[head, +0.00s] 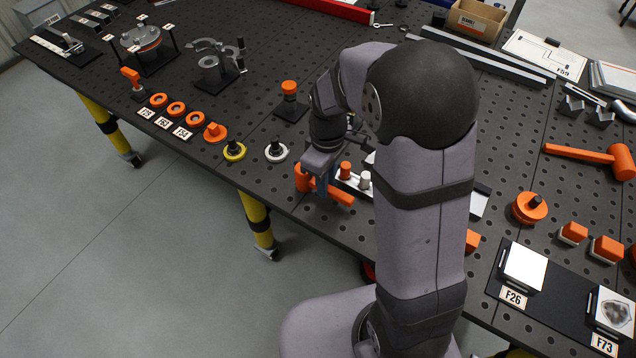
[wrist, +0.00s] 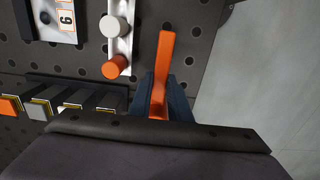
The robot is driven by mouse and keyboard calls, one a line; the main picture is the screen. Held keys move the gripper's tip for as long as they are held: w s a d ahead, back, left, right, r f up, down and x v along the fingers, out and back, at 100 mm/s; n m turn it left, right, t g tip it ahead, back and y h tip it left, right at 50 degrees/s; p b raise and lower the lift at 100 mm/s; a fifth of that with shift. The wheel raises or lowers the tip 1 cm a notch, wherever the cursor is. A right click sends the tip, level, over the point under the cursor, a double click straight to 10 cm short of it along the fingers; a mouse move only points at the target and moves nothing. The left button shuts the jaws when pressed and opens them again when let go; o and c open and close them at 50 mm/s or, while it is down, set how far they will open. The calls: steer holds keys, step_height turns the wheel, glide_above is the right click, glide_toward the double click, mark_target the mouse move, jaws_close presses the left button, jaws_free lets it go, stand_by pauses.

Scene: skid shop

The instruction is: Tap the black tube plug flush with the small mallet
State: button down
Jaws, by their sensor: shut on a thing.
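My gripper (head: 322,182) is low over the front edge of the bench, shut on the small orange mallet (head: 341,196). In the wrist view, the mallet's orange bar (wrist: 165,50) stands out between the dark blue fingers of my gripper (wrist: 161,88). A pale metal rail with an orange plug (head: 345,168) and a white plug (head: 364,180) lies just right of the mallet. The wrist view shows the same orange plug (wrist: 116,66) and white plug (wrist: 113,27), apart from the mallet. I cannot make out a black plug on this rail; my arm hides part of that area.
A larger orange mallet (head: 595,155) lies at the right. A clamp stand (head: 216,68) stands behind. Floor lies beyond the front edge.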

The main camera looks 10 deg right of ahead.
steer(key=shift+r, duration=0.15)
steer(key=shift+r+p, duration=2.9)
steer(key=w+d+r+p, duration=0.3)
steer(key=w+d+r, duration=0.2)
steer(key=r, duration=0.4)
steer(key=shift+w+d+r, duration=0.15)
steer(key=shift+w+r, duration=0.25)
steer(key=shift+w, duration=0.1)
